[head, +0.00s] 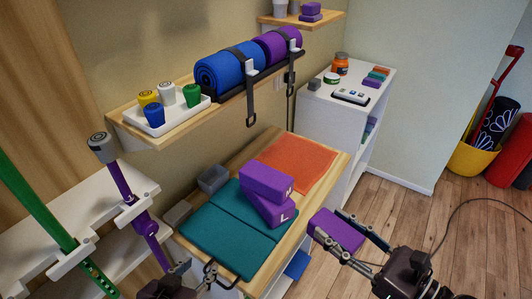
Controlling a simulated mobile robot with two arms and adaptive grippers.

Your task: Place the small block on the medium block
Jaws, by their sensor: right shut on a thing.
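Two purple blocks are stacked on the teal folded mat. The lower block (262,207) shows a pale letter that looks like L. The upper, medium block (266,180) lies on it, slightly turned, with a pale letter that may be M. My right gripper (345,236) is shut on a third purple block, the small block (333,226), and holds it off the wooden table's right side, apart from the stack. No letter shows on it. My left gripper (193,272) is low at the bottom edge, near the mat's front; its fingers are only partly clear.
The teal mat (215,232) and an orange mat (300,163) cover much of the wooden table (335,165). A grey block (213,179) sits behind the teal mat. A wall shelf (125,122) with rolled mats overhangs the back. A white cabinet (325,115) stands beyond.

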